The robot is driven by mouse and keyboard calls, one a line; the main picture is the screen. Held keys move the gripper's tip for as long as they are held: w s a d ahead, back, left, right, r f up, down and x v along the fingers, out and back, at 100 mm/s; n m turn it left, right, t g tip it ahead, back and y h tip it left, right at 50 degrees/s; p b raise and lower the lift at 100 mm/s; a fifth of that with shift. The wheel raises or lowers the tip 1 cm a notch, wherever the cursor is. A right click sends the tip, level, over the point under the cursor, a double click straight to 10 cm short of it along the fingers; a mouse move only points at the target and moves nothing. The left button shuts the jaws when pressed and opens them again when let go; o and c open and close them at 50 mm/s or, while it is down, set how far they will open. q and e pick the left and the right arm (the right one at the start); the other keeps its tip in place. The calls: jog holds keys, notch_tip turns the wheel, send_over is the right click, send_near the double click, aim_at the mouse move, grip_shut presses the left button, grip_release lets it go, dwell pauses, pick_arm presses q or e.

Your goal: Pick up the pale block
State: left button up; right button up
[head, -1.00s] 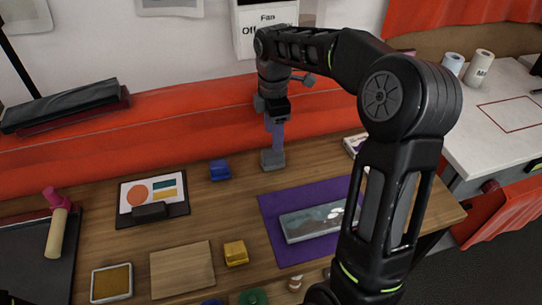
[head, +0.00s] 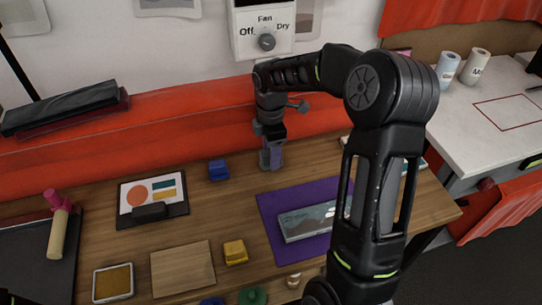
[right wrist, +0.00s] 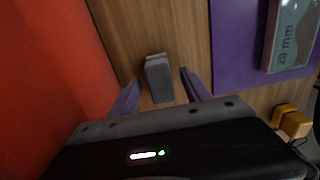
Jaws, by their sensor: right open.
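The pale block is a small grey block (right wrist: 158,78) standing on the wooden table. In the right wrist view it lies between and just ahead of my right gripper's (right wrist: 159,84) two purple fingers, with a gap on each side. In the head view my right gripper (head: 272,156) points straight down at the table near the back edge and mostly hides the block. The right gripper is open and does not touch the block in the wrist view. My left gripper is not in view.
A blue block (head: 218,170) sits left of the gripper. A purple mat (head: 273,215) with a flat grey box (head: 305,221) lies in front. A yellow block (head: 235,252) and a wooden board (head: 182,269) are nearer. A red cloth (head: 200,125) runs behind the table.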

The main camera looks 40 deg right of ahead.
jog(key=shift+f, duration=0.3)
dwell(0.4)
grip_shut()
dwell(0.4)
